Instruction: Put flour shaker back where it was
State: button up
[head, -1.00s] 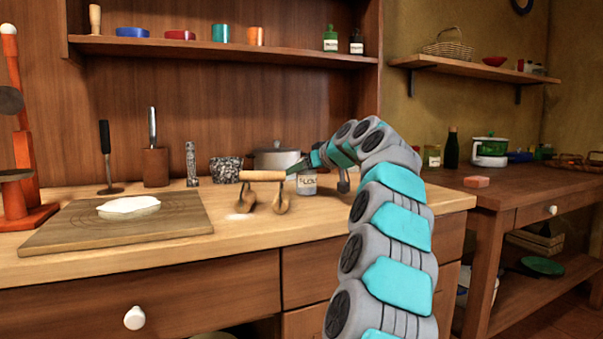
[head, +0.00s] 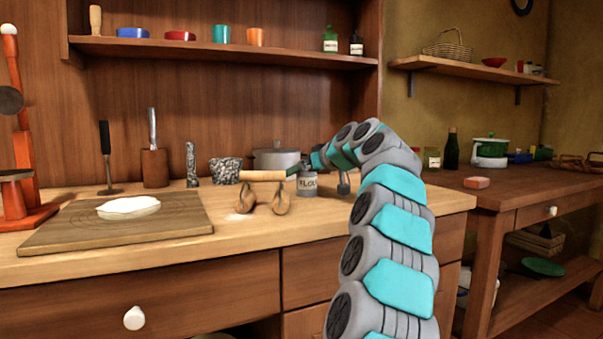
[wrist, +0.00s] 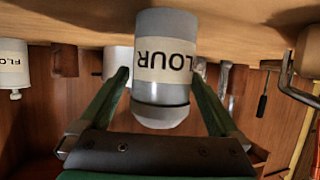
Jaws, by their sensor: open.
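The flour shaker (head: 307,186) is a grey cylinder with a pale "FLOUR" label, and it stands on the wooden counter at the back, just right of the rolling pin. In the wrist view the shaker (wrist: 164,22) is upside down in the picture, between the two green fingers. My gripper (wrist: 160,72) is open around it, with a small gap at the left finger. Contact at the right finger cannot be told. In the head view my gripper (head: 294,171) is small beside the shaker's top, and my arm reaches in from the right.
A rolling pin (head: 262,176) on wooden supports stands close left of the shaker. Behind are a grey pot (head: 275,158) and a speckled mortar (head: 226,170). A cutting board (head: 110,236) with dough is at left. Another labelled jar (wrist: 12,70) shows in the wrist view.

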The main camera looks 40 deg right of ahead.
jog(key=shift+r, duration=0.35)
jog(key=v, duration=1.2)
